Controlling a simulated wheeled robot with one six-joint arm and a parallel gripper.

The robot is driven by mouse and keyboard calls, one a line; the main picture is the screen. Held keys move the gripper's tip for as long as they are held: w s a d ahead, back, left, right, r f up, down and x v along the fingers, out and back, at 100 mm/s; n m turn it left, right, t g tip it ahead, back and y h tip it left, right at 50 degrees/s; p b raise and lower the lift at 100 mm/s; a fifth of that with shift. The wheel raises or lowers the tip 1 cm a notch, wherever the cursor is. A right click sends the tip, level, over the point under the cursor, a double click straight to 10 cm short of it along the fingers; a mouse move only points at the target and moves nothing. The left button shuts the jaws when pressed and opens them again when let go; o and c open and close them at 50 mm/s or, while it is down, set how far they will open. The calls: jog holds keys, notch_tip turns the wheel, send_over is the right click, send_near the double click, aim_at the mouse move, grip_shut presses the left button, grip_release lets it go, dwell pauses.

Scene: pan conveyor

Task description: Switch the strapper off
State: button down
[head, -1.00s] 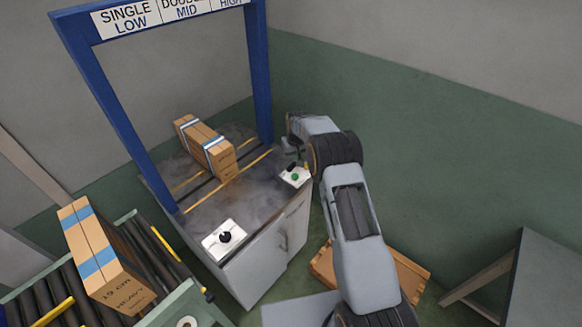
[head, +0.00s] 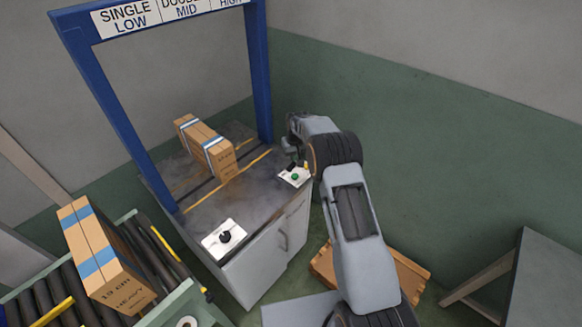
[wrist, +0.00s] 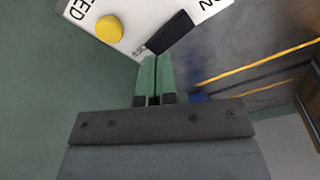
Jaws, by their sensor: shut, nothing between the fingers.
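The strapper is a grey cabinet (head: 240,258) with a worn metal top under a blue arch (head: 261,80). In the wrist view the panel shows part of the lettering "ON". My gripper (wrist: 155,60) is shut and empty, its green fingertips close to the lever's lower end. I cannot tell whether they touch. In the head view my gripper (head: 290,147) is beside the panel, its fingers hardly visible.
A strapped carton (head: 208,150) stands on the strapper top. A white plate with a black knob (head: 225,237) is at the front corner. Another carton (head: 100,262) lies on the roller conveyor at left. A wooden pallet (head: 410,272) and grey table (head: 510,265) are at right.

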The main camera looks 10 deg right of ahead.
jog(key=shift+f+b, duration=0.9)
jog(key=shift+f, duration=0.35)
dwell(0.3)
jog(key=shift+r, duration=0.1)
jog(key=shift+r+p, duration=1.7)
jog(key=shift+r, duration=1.75)
